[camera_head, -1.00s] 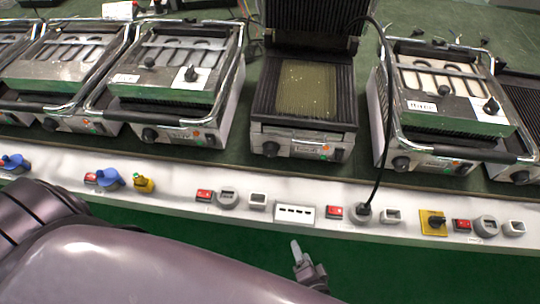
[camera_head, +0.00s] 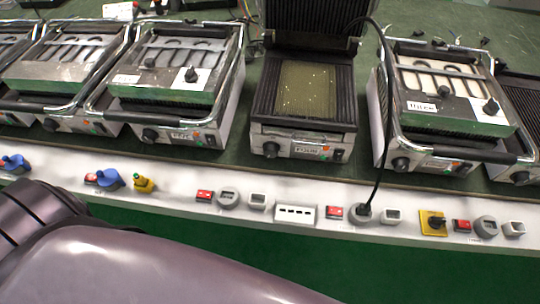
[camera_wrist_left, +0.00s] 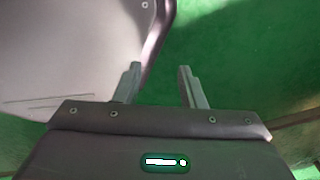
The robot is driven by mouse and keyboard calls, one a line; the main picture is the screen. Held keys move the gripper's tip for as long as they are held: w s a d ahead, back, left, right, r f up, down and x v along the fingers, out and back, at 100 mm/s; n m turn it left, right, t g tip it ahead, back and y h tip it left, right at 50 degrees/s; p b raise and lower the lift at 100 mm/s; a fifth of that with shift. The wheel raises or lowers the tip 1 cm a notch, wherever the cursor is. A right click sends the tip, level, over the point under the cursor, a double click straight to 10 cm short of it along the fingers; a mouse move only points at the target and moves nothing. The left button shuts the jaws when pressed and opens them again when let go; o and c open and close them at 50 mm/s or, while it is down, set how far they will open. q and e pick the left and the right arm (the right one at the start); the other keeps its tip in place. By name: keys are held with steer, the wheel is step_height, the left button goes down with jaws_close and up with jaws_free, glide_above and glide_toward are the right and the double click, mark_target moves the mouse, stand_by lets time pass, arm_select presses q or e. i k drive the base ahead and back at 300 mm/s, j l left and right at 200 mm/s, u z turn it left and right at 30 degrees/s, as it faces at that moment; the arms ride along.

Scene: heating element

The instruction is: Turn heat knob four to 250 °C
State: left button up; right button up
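Several contact grills stand in a row in the head view. The open grill (camera_head: 304,90) in the middle has dark ribbed plates, a black knob (camera_head: 271,149) at its front left and a small label (camera_head: 308,149). The closed grill to its right has a black front knob (camera_head: 401,164), and the closed grill to its left has another (camera_head: 150,135). The labels are too small to read surely, so I cannot tell which knob is four. My left gripper (camera_wrist_left: 158,70) is open and empty over green floor in the left wrist view. My right gripper is not in view.
A white strip (camera_head: 300,228) in front of the grills carries red switches, sockets and a yellow rotary switch (camera_head: 433,223). A black cable (camera_head: 383,130) hangs down beside the open grill to a plug. My purple arm covers the lower left. Green floor lies in front.

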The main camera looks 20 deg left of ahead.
mark_target(271, 150)
steer(key=j, duration=0.4)
steer(key=k+j, duration=0.15)
steer(key=j, duration=0.3)
steer(key=j+z, duration=0.1)
steer(key=j, duration=0.3)
steer(key=k+j, duration=0.15)
steer(key=j, duration=0.25)
